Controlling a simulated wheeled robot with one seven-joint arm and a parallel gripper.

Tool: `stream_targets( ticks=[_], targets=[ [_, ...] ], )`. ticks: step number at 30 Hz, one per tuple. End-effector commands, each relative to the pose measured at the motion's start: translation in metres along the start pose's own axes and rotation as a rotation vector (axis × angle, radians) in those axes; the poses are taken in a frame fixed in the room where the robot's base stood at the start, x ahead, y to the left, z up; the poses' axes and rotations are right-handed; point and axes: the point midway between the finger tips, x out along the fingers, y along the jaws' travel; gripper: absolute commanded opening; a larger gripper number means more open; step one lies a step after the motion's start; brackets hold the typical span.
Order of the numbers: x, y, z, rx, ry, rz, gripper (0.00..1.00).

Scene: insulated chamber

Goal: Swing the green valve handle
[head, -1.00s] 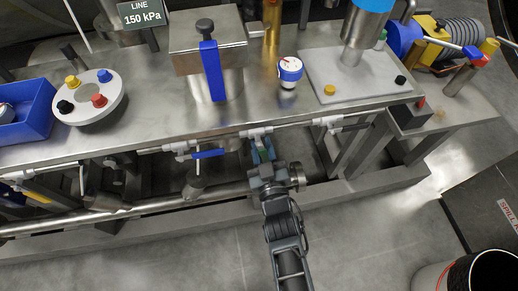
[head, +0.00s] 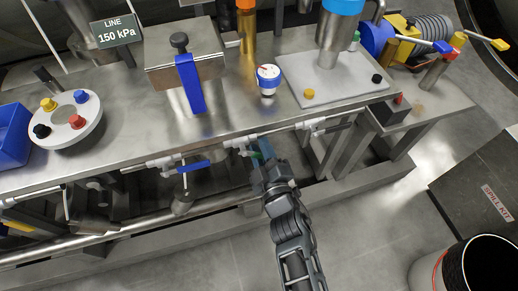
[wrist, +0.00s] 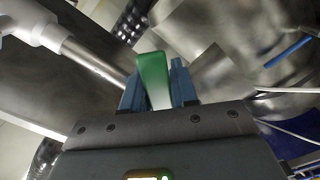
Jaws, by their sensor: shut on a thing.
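The green valve handle (wrist: 153,75) stands between the two blue fingers of my gripper (wrist: 160,88) in the wrist view, and the fingers are closed on it. In the head view my gripper (head: 262,152) is under the front edge of the bench, at the middle white valve fitting (head: 240,141). There the fingers hide most of the handle, and only a faint greenish patch shows. In the wrist view a white fitting and its pale stem (wrist: 85,57) lie to the left of the handle.
A blue-handled valve (head: 193,167) sits left of my gripper and another white valve (head: 312,124) sits right, both along the bench's front edge. The steel bench top (head: 225,118) is above. A low pipe (head: 215,202) runs beneath. A bucket (head: 450,270) stands on the floor at lower right.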

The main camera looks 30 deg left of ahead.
Motion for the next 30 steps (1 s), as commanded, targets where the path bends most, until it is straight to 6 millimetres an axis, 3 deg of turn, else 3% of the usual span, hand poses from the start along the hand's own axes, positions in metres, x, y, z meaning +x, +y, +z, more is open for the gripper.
stream_targets(
  ticks=[16,17,18,23,30],
  targets=[
    [0.0004,0.0031,-0.0014,-0.033,0.005,0.003,0.00],
    [0.0004,0.0033,-0.0014,-0.033,0.005,0.004,0.31],
    [0.0005,0.0034,-0.0015,-0.032,0.005,0.004,0.35],
    [0.0007,0.0044,-0.0017,-0.030,0.006,0.005,0.49],
    [0.0013,0.0069,-0.0020,-0.028,0.007,0.010,0.49]
  ],
)
